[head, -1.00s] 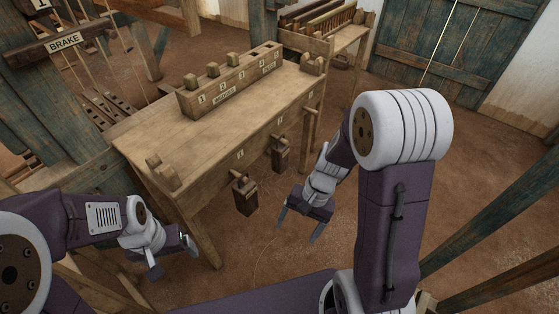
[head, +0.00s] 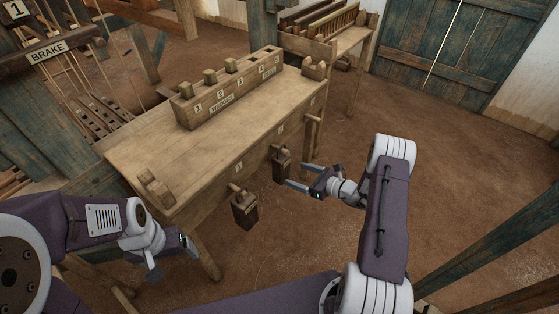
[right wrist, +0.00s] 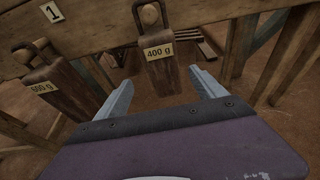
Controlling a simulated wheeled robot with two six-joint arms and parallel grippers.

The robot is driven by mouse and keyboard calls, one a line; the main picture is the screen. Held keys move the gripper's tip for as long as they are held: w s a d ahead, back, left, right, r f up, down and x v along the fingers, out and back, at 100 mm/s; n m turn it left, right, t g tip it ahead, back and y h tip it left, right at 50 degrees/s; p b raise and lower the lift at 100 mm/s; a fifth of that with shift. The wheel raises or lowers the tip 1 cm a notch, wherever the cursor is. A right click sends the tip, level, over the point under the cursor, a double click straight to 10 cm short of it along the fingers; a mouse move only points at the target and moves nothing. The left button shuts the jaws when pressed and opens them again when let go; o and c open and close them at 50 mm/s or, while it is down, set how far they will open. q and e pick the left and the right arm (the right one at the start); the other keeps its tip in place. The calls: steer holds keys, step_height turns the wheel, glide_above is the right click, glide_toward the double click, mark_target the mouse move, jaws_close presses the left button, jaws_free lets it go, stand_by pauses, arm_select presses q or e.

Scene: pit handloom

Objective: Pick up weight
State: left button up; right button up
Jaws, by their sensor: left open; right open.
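Two dark weights hang from pegs on the front of the wooden table (head: 150,140). The farther weight (head: 281,168) carries a label reading 400 g in the right wrist view (right wrist: 161,72). My left gripper (head: 172,260) is open and empty by the table's near leg.
A wooden rack (head: 228,92) with numbered wedges stands along the back of the tabletop. A bare peg (head: 313,119) sticks out farther along the table front. A bench (head: 330,38) stands behind. The floor to the right of the table is clear.

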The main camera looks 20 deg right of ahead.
mark_target(287, 169)
steer(key=shift+w+d+f, duration=0.1)
steer(key=shift+w+f, duration=0.15)
steer(key=shift+w, duration=0.4)
steer(key=shift+r, duration=0.15)
steer(key=shift+s+a+r, duration=0.15)
steer(key=shift+a, duration=0.15)
steer(key=x, duration=0.1)
steer(key=b+x, duration=0.1)
steer(key=shift+a+f+b, duration=0.2)
steer(key=shift+f+b, duration=0.1)
steer(key=shift+w+a, duration=0.15)
steer(key=shift+w, duration=0.4)
steer(key=b+x, duration=0.1)
steer(key=x, duration=0.1)
steer(key=b+x, duration=0.1)
steer(key=x, duration=0.1)
steer(key=shift+w+f, duration=0.25)
steer(key=shift+f, duration=0.05)
steer(key=shift+w+a, duration=0.2)
arm_select(q)
step_height(287, 169, down, 4)
steer(key=shift+w+r, duration=0.15)
arm_select(e)
steer(key=shift+r, duration=0.1)
jaws_close()
